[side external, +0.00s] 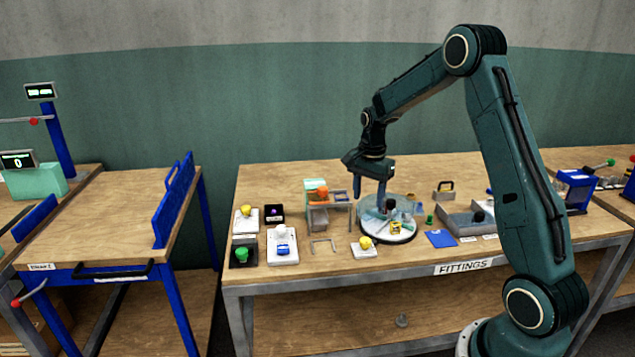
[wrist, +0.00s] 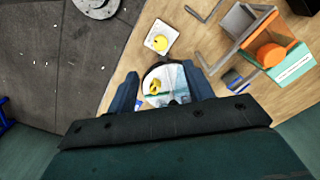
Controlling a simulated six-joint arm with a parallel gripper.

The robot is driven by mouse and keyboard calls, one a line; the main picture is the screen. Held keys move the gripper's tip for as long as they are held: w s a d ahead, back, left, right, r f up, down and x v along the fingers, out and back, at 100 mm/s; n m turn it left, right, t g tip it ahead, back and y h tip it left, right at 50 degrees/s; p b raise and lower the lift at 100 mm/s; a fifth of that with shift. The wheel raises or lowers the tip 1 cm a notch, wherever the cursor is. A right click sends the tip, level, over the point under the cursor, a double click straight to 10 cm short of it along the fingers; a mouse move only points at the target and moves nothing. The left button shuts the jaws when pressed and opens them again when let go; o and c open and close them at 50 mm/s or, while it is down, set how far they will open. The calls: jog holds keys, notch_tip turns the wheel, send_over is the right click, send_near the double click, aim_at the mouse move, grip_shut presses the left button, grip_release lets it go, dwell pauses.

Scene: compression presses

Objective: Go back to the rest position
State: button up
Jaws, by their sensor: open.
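My gripper (side external: 371,190) hangs from my arm, pointing down, above the fittings bench (side external: 300,268) at the left part of a round glassy tray (side external: 400,238). In the wrist view my gripper (wrist: 162,90) has its two fingers well apart, with nothing held between them. The round tray (wrist: 152,76) shows below and between the fingers, with a yellow item (wrist: 154,86) on it. My gripper looks clear of the tray and its items. The exact height is hard to tell.
A stand with an orange part (side external: 317,192) is left of my gripper. A yellow knob on a white plate (side external: 364,246) lies in front, a grey tray (side external: 460,224) to the right. Several small fixtures stand farther left. The space above the bench is free.

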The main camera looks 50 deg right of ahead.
jog(key=s+a+r+n+t, duration=0.1)
jog(key=s+a+r+n, duration=0.3)
jog(key=a+r, duration=0.3)
jog(key=s+a+r+n+t, duration=0.1)
jog(key=s+a+r+n, duration=0.3)
jog(key=a+r, duration=0.35)
jog(key=s+a+r+n+t, duration=0.1)
jog(key=s+a+n, duration=0.4)
jog(key=s, duration=0.2)
jog(key=s+a+r+n+t, duration=0.1)
jog(key=s+a+n+t, duration=0.1)
jog(key=s+a+n, duration=0.3)
jog(key=shift+s+t, duration=0.3)
jog(key=shift+s, duration=1.35)
